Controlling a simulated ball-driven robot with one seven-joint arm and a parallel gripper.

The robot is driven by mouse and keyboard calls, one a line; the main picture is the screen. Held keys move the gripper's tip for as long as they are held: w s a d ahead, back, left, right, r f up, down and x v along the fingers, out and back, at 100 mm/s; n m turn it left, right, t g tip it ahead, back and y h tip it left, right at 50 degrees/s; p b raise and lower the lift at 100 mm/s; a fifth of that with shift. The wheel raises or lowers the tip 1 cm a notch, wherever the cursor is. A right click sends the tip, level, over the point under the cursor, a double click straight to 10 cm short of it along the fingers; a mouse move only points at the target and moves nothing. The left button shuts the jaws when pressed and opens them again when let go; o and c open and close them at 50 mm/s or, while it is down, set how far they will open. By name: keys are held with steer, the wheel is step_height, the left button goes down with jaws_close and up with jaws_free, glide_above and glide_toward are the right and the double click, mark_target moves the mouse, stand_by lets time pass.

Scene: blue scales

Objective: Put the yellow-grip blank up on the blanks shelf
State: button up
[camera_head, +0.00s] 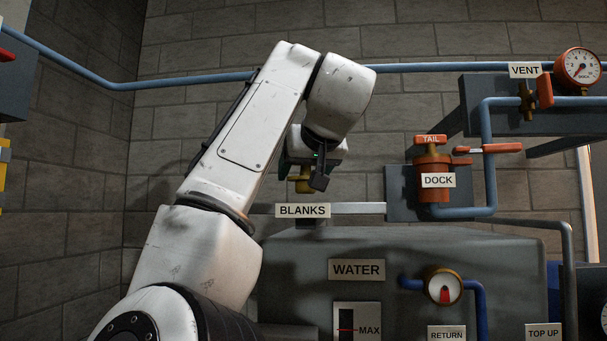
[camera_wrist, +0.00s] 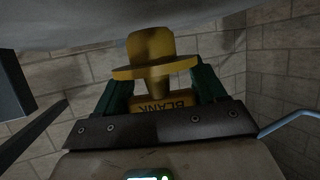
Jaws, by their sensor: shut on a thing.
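My gripper (camera_head: 308,178) is above the blanks shelf (camera_head: 355,209), a pale ledge with a BLANKS label on its front. The gripper is shut on the yellow-grip blank (camera_wrist: 151,48), a yellow flanged piece with a BLANK label. In the wrist view its knob and round flange stand out beyond the green fingers, which sit on both sides of it. In the head view only a small yellow part of the blank (camera_head: 302,184) shows beside the dark finger, just above the shelf. I cannot tell whether it touches the shelf.
The orange DOCK fitting (camera_head: 432,181) stands right of the shelf. A grey WATER tank (camera_head: 300,262) is below. A blue pipe (camera_head: 190,81) runs along the wall behind my arm. The right half of the shelf looks clear.

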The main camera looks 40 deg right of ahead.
steer(key=shift+f, duration=0.7)
steer(key=shift+f, duration=0.15)
steer(key=o, duration=1.4)
steer(key=shift+r, duration=0.2)
steer(key=shift+s+a, duration=0.2)
steer(key=shift+s, duration=0.1)
steer(key=b+v, duration=0.3)
steer(key=v, duration=0.8)
steer(key=shift+s+a+r, duration=0.1)
steer(key=shift+s, duration=0.1)
